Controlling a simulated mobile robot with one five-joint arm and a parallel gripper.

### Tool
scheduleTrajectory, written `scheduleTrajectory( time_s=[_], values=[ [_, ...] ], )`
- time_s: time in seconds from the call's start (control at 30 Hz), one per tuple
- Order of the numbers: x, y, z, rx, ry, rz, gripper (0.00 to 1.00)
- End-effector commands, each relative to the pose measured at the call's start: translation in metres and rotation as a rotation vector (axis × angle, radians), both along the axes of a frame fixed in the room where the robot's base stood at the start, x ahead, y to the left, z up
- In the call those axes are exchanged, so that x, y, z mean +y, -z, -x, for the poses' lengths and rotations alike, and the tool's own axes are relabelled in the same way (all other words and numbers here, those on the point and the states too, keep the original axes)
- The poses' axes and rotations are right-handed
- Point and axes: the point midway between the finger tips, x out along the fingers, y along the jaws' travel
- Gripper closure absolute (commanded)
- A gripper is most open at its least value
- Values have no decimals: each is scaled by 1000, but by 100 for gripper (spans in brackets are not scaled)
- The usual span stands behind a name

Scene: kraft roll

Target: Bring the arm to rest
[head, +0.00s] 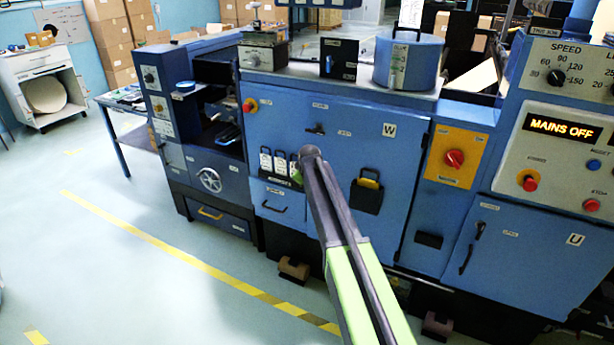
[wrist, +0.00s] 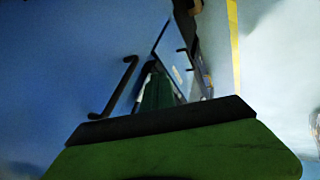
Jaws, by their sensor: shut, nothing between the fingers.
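My arm reaches up from the bottom of the head view, in front of the blue machine (head: 330,190), with its dark joint near the machine's middle. A small green part shows just left of that joint; the rest of my arm's end is hidden there. In the wrist view my gripper (wrist: 158,92) is a dim green and dark shape beyond a dark bar and a green surface of mine. It is shut and holds nothing. A blue panel with a black bar handle (wrist: 115,88) lies to its left; I cannot tell the gap.
A control panel reading MAINS OFF (head: 566,129) is at the right. White tags (head: 280,163) hang on the machine near my arm's joint. A white cabinet (head: 45,85) stands far left. The pale floor is free left of the yellow tape (head: 175,250).

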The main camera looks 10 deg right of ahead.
Motion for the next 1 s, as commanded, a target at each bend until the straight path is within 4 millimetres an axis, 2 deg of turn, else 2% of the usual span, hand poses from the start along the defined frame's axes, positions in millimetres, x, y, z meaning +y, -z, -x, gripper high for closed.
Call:
scheduleTrajectory(
  time_s=[0.03,0.17,0.4,0.47,0.5,0.57,0.67,0.7,0.77,0.8,0.9,1.0],
  values=[
    [2,-25,12,1,-1,0,100],
    [5,-44,29,1,-2,-1,100],
    [5,-47,37,2,0,-1,100],
    [5,-47,48,2,1,-2,100],
    [4,-47,62,3,2,-3,100],
    [4,-43,96,30,9,-10,100],
    [3,-31,180,131,86,-63,100],
    [3,-25,216,183,135,-91,100],
    [4,-18,268,262,216,-134,100],
    [4,-13,300,314,275,-159,100],
    [6,-6,369,433,418,-209,100],
    [8,-3,415,527,549,-238,100]
  ],
)
